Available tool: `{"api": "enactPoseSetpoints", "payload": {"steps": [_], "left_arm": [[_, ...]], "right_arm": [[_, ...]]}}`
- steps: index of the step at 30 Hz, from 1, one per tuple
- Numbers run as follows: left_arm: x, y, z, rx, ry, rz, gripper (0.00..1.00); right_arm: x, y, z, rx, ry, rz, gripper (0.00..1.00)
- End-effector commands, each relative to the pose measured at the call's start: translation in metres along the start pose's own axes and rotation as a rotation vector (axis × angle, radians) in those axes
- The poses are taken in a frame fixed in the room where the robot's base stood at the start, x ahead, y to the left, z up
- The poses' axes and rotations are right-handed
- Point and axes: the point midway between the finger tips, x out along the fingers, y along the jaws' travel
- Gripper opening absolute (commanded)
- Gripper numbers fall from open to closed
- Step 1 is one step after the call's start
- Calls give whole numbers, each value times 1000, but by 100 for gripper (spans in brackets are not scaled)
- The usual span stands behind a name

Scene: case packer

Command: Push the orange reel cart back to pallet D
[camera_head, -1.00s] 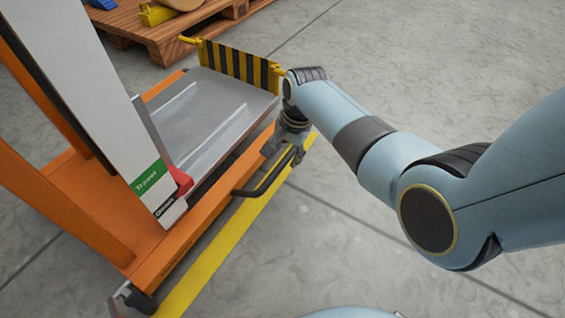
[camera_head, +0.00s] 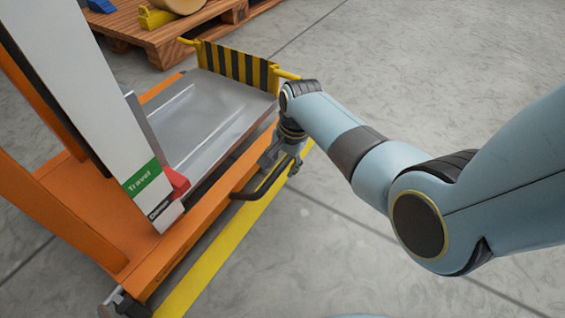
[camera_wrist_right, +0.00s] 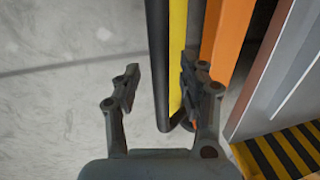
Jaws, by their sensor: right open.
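The orange reel cart (camera_head: 75,205) fills the left of the head view, with a grey metal deck (camera_head: 215,105) and a black side handle (camera_head: 243,194). My right gripper (camera_head: 281,168) is at the far end of this handle, pointing down. In the right wrist view my open right gripper (camera_wrist_right: 159,70) has the handle bar (camera_wrist_right: 160,28) running between its fingers, the fingers not closed on it. A wooden pallet (camera_head: 165,48) lies beyond the cart at the top; no letter on it can be read. My left gripper is out of view.
A black-and-yellow striped plate (camera_head: 235,67) stands at the deck's far end. A yellow floor line (camera_head: 215,255) runs along the cart's near side. Part of a pale roll (camera_head: 182,3) shows on the pallet. The concrete floor (camera_head: 440,90) at right is clear.

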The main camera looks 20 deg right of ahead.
Motion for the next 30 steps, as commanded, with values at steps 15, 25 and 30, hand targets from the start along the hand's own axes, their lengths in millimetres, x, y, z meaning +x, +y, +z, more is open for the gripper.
{"api": "enactPoseSetpoints", "payload": {"steps": [15, 25, 30], "left_arm": [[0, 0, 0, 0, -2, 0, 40], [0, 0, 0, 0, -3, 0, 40], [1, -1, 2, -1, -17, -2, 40]], "right_arm": [[0, 0, 0, 0, 0, 0, 0], [0, 0, 0, 0, 0, 0, 0], [-1, 1, 1, 0, 0, 0, 0]]}}
